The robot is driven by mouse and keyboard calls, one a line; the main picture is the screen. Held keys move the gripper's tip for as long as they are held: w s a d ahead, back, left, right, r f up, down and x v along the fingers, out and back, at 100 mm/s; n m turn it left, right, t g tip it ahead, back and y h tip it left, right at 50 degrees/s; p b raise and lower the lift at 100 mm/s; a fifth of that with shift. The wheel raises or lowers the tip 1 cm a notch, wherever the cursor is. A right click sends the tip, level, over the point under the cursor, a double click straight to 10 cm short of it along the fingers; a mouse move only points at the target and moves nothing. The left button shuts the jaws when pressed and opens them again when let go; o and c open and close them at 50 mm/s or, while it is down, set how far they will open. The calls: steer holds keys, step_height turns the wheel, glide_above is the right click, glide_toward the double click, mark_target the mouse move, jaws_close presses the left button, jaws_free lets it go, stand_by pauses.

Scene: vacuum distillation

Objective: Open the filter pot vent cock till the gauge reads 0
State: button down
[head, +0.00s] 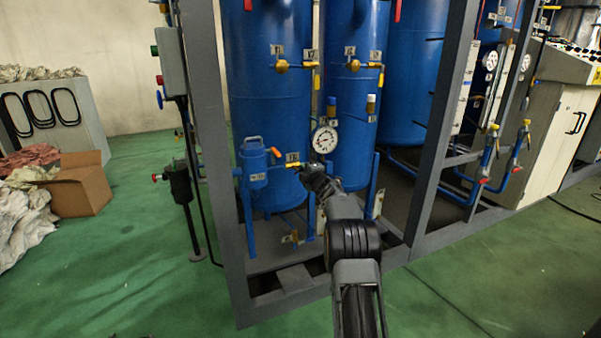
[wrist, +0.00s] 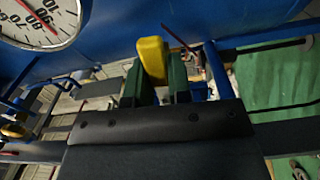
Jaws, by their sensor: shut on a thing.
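The filter pot (head: 254,165) is a small blue vessel at the front left of the frame, with an orange lever on its right. The handle's lower end is hidden by the fingers. A round white gauge (head: 325,139) is above my gripper. It shows in part in the wrist view (wrist: 40,22), with a red needle near the 90 mark.
Tall blue tanks (head: 268,85) stand behind the pot, with yellow-handled valves (head: 283,65) higher up. A grey frame post (head: 207,150) is at the left and another (head: 443,120) at the right. Open green floor (head: 150,265) lies in front and to the left.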

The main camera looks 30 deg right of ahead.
stand_by(0.4)
steer(key=c, duration=1)
jaws_free()
steer(key=shift+c, duration=0.2)
steer(key=s+p, duration=0.1)
steer(key=s, duration=1.2)
steer(key=shift+s+a, duration=0.4)
